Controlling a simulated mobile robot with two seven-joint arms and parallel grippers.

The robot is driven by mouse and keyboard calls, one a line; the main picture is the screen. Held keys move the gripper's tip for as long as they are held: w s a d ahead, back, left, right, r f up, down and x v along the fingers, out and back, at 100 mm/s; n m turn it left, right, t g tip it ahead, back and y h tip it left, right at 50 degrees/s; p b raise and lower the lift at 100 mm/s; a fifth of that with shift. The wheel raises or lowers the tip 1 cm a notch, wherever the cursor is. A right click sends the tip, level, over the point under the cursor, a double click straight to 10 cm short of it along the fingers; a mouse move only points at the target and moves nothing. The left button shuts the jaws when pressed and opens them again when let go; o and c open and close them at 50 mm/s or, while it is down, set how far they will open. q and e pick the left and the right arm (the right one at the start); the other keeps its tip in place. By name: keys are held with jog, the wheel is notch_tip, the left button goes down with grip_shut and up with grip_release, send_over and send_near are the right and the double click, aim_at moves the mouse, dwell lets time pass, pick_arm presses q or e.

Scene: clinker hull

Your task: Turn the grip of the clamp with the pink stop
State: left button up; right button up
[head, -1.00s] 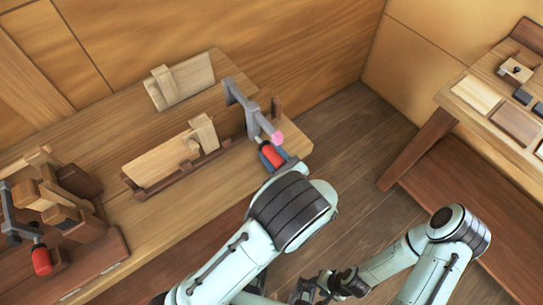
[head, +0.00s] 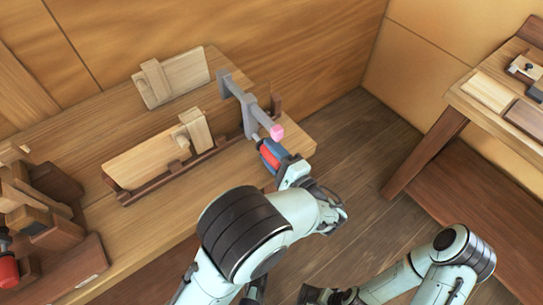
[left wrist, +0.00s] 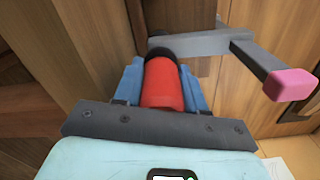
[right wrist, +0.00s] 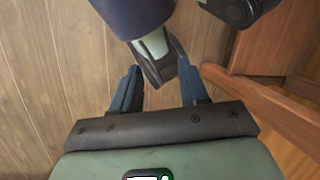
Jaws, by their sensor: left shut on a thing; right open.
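The clamp with the pink stop has a grey bar (head: 247,100) at the right end of the bench in the head view. Its pink stop (head: 277,132) sits at the bar's near end and also shows in the left wrist view (left wrist: 290,84). My left gripper (head: 270,154) is shut on the clamp's red grip (left wrist: 163,85), with one blue finger on each side of it. The grip's far end meets a dark collar below the grey bar. My right gripper (right wrist: 155,78) is open and empty, low above the floor, away from the bench.
A second clamp's red grip (head: 8,271) shows at the left edge, beside stacked wooden blocks (head: 40,215). Two boards with wooden pieces (head: 150,160) (head: 185,72) stand on the bench (head: 150,237). A side table (head: 455,92) stands at right, with open floor between.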

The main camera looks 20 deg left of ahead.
pick_arm(q)
jog(key=n+b, duration=0.3)
jog(key=shift+f+n, duration=0.15)
jog(key=shift+n, duration=0.25)
jog(key=n+b, duration=0.6)
jog(key=n, duration=0.1)
jog(key=shift+n+b, duration=0.3)
jog(key=shift+b, duration=0.1)
pick_arm(e)
jog(key=w+d+f+t+h, duration=0.2)
jog(key=w+d+f+t, duration=0.25)
jog(key=w+f, duration=0.7)
pick_arm(q)
jog(key=shift+r+n+b, duration=0.3)
jog(key=shift+n+b, duration=0.3)
jog(key=shift+n, duration=0.1)
jog(key=shift+a+r+n, duration=0.1)
jog(key=shift+n, duration=0.2)
pick_arm(e)
jog(key=shift+m+g, duration=0.5)
jog(key=shift+g, duration=0.45)
jog(key=shift+s+d+f, duration=0.35)
jog(key=shift+s+f, duration=0.4)
jog(key=shift+s, duration=0.15)
jog(key=shift+s+d+f, duration=0.3)
jog(key=shift+s+f, duration=0.4)
jog(key=shift+s, duration=0.2)
pick_arm(q)
jog(key=o, duration=1)
jog(key=shift+o, duration=0.2)
